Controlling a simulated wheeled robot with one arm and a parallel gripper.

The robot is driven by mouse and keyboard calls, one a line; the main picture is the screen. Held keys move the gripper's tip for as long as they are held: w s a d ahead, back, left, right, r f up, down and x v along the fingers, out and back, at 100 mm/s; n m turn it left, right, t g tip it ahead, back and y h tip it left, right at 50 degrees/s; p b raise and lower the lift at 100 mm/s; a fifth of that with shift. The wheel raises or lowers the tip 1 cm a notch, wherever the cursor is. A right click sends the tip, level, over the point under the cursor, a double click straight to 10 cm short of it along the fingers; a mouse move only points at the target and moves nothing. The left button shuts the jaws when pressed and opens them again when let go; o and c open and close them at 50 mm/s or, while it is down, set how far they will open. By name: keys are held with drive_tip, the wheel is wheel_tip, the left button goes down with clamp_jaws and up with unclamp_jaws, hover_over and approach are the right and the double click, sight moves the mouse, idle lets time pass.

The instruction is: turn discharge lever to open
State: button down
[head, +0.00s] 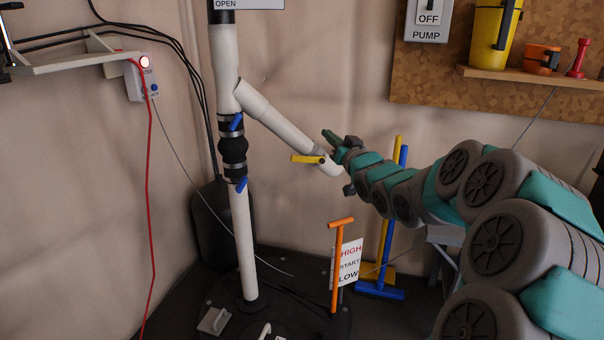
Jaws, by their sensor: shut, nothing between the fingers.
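A yellow lever (307,159) sticks out to the left from the lower part of a slanted white branch pipe (285,127). It lies nearly level in the picture and looks like the discharge lever, though no label on it can be read. My gripper (331,137) is shut and empty. The branch joins an upright white pipe (242,235) with a black coupling (233,150) that has two small blue handles (236,122).
Blue and yellow T-handled tools (390,225) lean behind my arm. A pump switch (428,18) and a shelf (530,79) are at upper right. A red cable (148,200) hangs at left.

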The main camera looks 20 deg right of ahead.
sight(308, 159)
drive_tip(key=s+a+f+m+g+b, duration=0.15)
drive_tip(key=f+m, duration=0.25)
drive_tip(key=m, duration=0.8)
drive_tip(key=a+f+m+g+y+b, duration=0.15)
drive_tip(key=f+m, duration=0.25)
drive_tip(key=m, duration=0.8)
drive_tip(key=s+a+f+m+g+b, duration=0.15)
drive_tip(key=f+m, duration=0.25)
drive_tip(key=m, duration=0.8)
drive_tip(key=w+a, duration=0.1)
drive_tip(key=w, duration=0.9)
drive_tip(key=shift+r+n+g, duration=0.3)
drive_tip(key=shift+g, duration=0.05)
